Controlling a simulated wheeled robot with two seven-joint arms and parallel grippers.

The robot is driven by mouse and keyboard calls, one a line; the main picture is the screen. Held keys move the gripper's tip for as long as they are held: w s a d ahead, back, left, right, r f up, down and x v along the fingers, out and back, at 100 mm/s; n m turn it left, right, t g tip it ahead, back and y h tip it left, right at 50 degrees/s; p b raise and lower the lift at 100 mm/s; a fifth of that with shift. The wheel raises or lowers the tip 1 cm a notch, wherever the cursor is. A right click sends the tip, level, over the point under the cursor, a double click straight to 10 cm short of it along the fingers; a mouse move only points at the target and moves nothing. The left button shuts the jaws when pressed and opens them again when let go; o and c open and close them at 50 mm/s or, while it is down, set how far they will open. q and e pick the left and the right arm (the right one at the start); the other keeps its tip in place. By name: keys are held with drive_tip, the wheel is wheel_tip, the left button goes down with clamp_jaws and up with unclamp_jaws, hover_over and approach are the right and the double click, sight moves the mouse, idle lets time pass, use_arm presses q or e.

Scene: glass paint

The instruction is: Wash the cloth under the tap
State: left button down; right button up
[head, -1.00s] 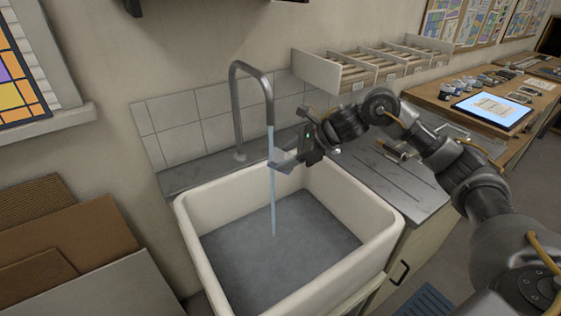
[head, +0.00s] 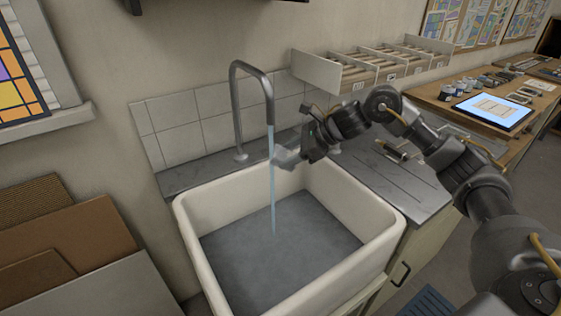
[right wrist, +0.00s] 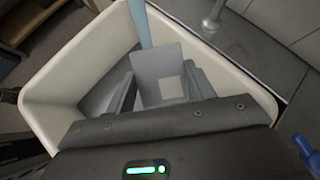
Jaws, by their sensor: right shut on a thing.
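My right gripper (head: 290,156) is shut on the cloth (head: 284,160), a small pale grey piece, and holds it above the sink beside the water stream. In the right wrist view the cloth (right wrist: 158,66) hangs between the two fingers of my right gripper (right wrist: 160,98), with a paler square patch on it. The tap (head: 236,108) is a tall curved grey pipe. Water (head: 272,190) runs from it past the cloth into the sink; the exact contact is hard to tell. My left gripper is not in view.
The deep white sink (head: 187,222) is open in front, with a grey floor. A grey drainboard (head: 400,192) with a small tool lies at its right. Boards (head: 85,238) lean at the left. A shelf of dividers (head: 318,70) is behind.

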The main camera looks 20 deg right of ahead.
drive_tip(key=s+d+b, duration=0.2)
drive_tip(key=s+d, duration=0.3)
drive_tip(key=shift+s+d, duration=0.15)
drive_tip(key=shift+s, duration=0.15)
idle(1.5)
drive_tip(key=v, duration=0.6)
drive_tip(key=shift+s, duration=0.4)
drive_tip(key=shift+r+p, duration=0.15)
drive_tip(key=shift+p, duration=0.15)
